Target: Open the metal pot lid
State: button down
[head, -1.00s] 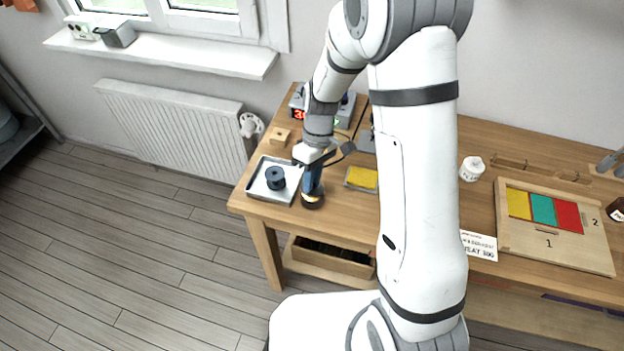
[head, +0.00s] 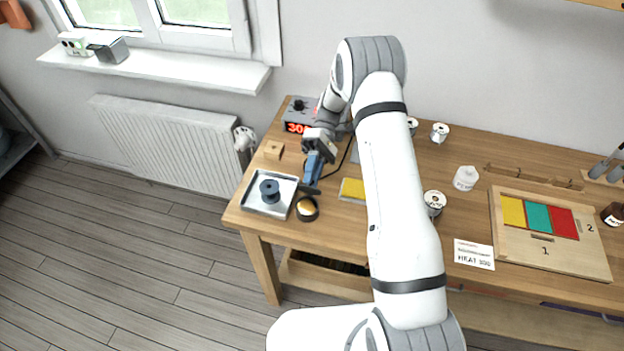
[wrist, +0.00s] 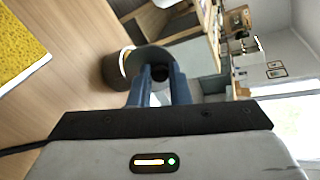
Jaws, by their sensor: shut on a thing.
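The pot (head: 307,209) is a small dark round vessel near the table's front edge, with its mouth uncovered and gold-coloured contents showing. My gripper (head: 313,181) is just behind and above it, with its blue fingers shut on the dark metal lid (head: 311,190). In the wrist view my blue fingertips (wrist: 160,74) meet at the grey disc of the lid (wrist: 149,57). The pot (wrist: 112,69) shows to its left, partly hidden by the lid.
A metal tray (head: 252,203) with a dark spool (head: 269,190) stands left of the pot. A yellow sponge (head: 352,190) lies to its right. A device with a red display (head: 297,128) and a wooden block (head: 274,150) stand behind.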

jog(key=shift+w+d+f+g+y+b, duration=0.15)
jog(key=shift+w+f+g+y+b, duration=0.2)
jog(key=shift+g, duration=0.45)
jog(key=shift+r, duration=0.1)
jog(key=c, duration=1.3)
grip_release()
jog(key=shift+c, duration=0.2)
jog(key=shift+r, duration=0.1)
notch_tip(320, 180, up, 10)
jog(key=p, duration=1)
